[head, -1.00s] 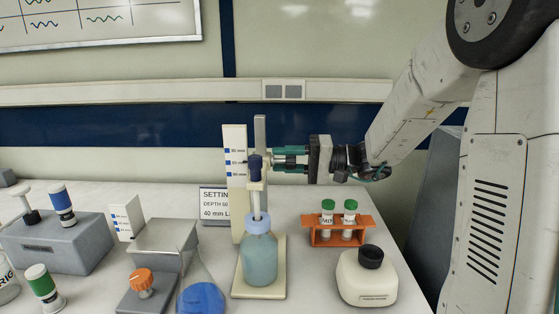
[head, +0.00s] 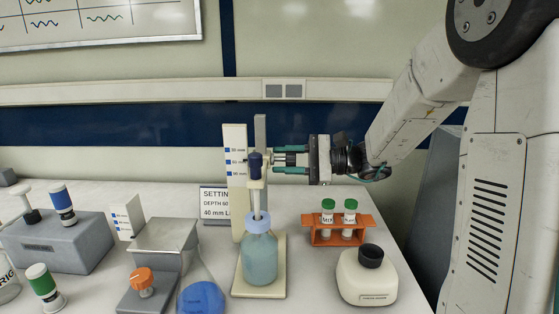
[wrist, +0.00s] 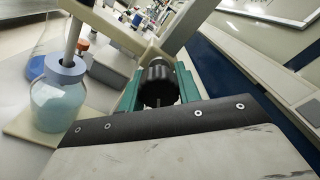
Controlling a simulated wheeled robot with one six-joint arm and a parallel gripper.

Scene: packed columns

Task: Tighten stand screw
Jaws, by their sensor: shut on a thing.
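The stand (head: 260,135) is an upright grey post on a cream base, with a cream scale plate (head: 235,165) bearing blue marks behind it. A dark blue-capped probe (head: 255,166) hangs on the stand, its stem reaching down into a bottle of blue-green liquid (head: 260,258) with a pale blue collar. My gripper (head: 284,160) comes in level from the right, beside the post. Its green fingers are shut on the black stand screw (wrist: 158,84), which sits between them in the wrist view. In the head view the screw is mostly hidden by the fingers.
An orange rack (head: 338,236) with two green-capped vials and a white bottle with a black cap (head: 367,275) stand below my arm. A setting card (head: 214,205), a grey block (head: 60,240) and an orange knob (head: 141,282) are to the left.

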